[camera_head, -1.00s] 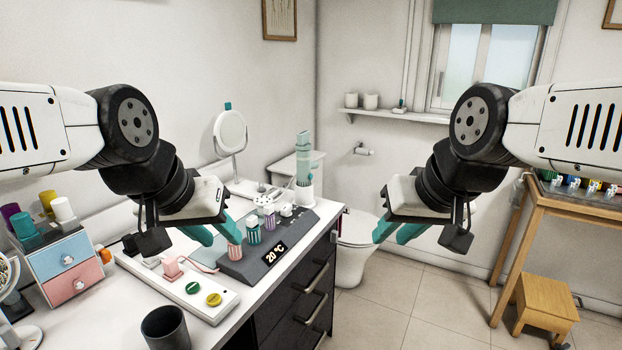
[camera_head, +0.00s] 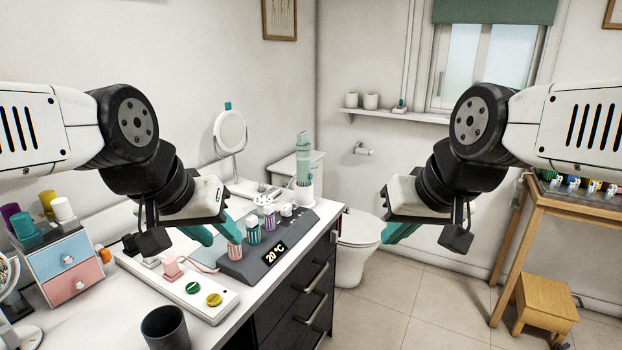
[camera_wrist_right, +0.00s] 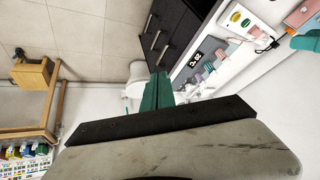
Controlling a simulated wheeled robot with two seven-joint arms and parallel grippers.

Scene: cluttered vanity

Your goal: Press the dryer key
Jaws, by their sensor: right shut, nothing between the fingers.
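A teal dryer-like appliance (camera_head: 303,160) stands upright in a white holder at the far end of the counter. A white panel (camera_head: 222,308) near the front carries a green round key (camera_head: 193,288), a yellow round key (camera_head: 214,299) and a pink block (camera_head: 172,266). I cannot tell from any marking which key is the dryer's. My left gripper (camera_head: 222,240) is open, its teal fingers apart above the counter near the grey console. My right gripper (camera_head: 388,240) is shut and empty, away from the counter in front of the toilet; its fingers also show together in the right wrist view (camera_wrist_right: 157,92).
A grey console (camera_head: 253,265) reading 20 °C holds several striped rollers. A dark cup (camera_head: 166,328) stands at the front edge, and a small drawer box (camera_head: 68,265) at the left. A round mirror (camera_head: 230,132) stands behind. The floor between counter and wooden stool (camera_head: 547,305) is clear.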

